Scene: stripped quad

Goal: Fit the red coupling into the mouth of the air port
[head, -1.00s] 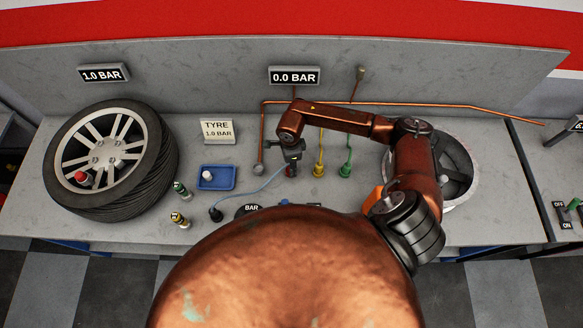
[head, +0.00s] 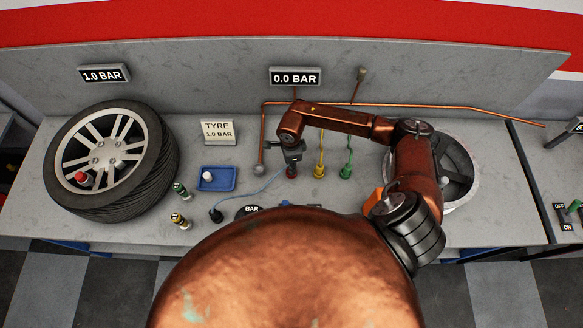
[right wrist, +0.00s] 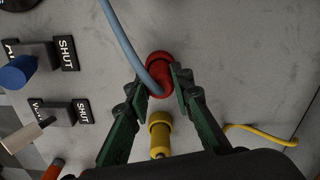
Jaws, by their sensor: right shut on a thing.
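The red coupling (right wrist: 158,68) is between the two fingertips of my right gripper (right wrist: 160,82) in the right wrist view. The gripper is shut on it. A blue-grey hose (right wrist: 122,38) runs to the coupling and crosses its face. In the head view the coupling (head: 290,172) shows low beneath my right gripper (head: 291,160), close to the bench top. I cannot make out the mouth of the air port or whether the coupling touches it. My left gripper is in neither view.
A yellow fitting (head: 319,171) and a green fitting (head: 346,172) stand just right of the coupling. A copper pipe (head: 262,130) rises behind. A blue tray (head: 217,187) and a tyre (head: 150,190) are left. Shut-marked valves (right wrist: 66,52) lie left in the wrist view.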

